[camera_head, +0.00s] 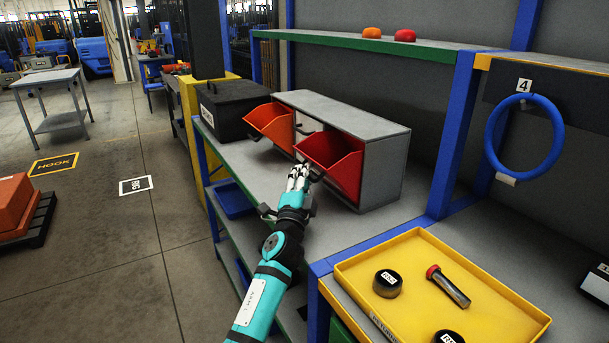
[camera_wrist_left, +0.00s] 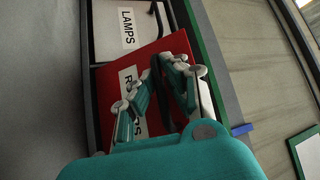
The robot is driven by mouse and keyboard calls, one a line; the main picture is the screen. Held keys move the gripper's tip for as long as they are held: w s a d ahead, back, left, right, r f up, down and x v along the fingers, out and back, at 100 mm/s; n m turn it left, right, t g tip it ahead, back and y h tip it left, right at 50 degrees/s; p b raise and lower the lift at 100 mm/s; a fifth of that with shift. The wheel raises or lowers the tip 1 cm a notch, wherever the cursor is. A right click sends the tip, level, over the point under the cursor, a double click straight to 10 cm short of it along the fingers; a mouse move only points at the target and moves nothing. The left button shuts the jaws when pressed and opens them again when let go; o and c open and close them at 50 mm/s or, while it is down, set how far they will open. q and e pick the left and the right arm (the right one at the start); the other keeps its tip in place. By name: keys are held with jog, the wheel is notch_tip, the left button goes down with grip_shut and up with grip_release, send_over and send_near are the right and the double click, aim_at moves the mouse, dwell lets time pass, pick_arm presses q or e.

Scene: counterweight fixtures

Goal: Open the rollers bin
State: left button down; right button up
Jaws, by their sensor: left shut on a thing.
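The red bin (camera_head: 334,160) is tilted out at the right end of a grey bin cabinet (camera_head: 384,169), its top open. In the left wrist view its red front (camera_wrist_left: 128,70) bears a white label, partly covered by my fingers, showing only "R" and "RS". My left gripper (camera_head: 299,176) is at the front of this bin, shut on its handle, which the fingers mostly hide. The fingers also show over the red front in the left wrist view (camera_wrist_left: 165,95). My right gripper is not in view.
An orange bin (camera_head: 271,123) is tilted out at the cabinet's left. A whitish closed front labelled LAMPS (camera_wrist_left: 122,30) adjoins the red one. A black box (camera_head: 232,106) stands left of the cabinet. A yellow tray (camera_head: 420,255) with several parts lies to the right.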

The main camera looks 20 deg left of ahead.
pick_arm(q)
jog(key=shift+f, duration=0.4)
jog(key=c, duration=1.4)
grip_release()
jog(key=shift+w+d+r, duration=0.1)
jog(key=shift+w+d, duration=0.05)
jog(key=shift+r, duration=0.1)
jog(key=v, duration=1.2)
